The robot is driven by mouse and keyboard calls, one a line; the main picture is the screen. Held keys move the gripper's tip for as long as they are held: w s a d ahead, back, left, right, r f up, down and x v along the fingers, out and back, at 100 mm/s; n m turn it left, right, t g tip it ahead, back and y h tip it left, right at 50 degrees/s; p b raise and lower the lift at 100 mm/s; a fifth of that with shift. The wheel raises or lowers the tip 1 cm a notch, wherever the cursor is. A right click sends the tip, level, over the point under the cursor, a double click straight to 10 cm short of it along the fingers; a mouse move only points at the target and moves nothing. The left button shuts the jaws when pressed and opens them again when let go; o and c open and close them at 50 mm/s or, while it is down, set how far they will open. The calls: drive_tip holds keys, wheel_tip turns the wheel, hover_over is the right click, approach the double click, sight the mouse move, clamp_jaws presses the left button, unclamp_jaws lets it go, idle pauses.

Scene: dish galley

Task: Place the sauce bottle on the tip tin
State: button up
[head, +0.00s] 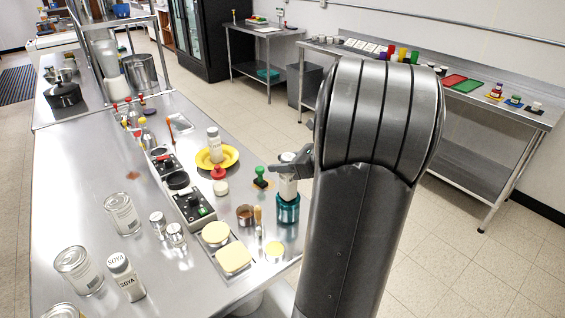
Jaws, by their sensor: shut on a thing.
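My gripper (300,165) is at the right edge of the steel counter, shut on a white-capped bottle (288,187), which looks like the sauce bottle. The bottle is upright, directly over a teal tin (287,214), which may be the tip tin. Its lower end meets the tin's top in the picture; I cannot tell whether it rests there or hangs just above. My arm hides part of the gripper.
A green-handled stamp (261,177), a brown cup (246,215) and a yellow-topped jar (274,251) stand close by. A similar bottle (214,146) stands on a yellow dish (230,158). A SOYA bottle (125,279) and cans stand at front left.

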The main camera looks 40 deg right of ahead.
drive_tip(key=shift+f, duration=0.15)
drive_tip(key=o, duration=1.1)
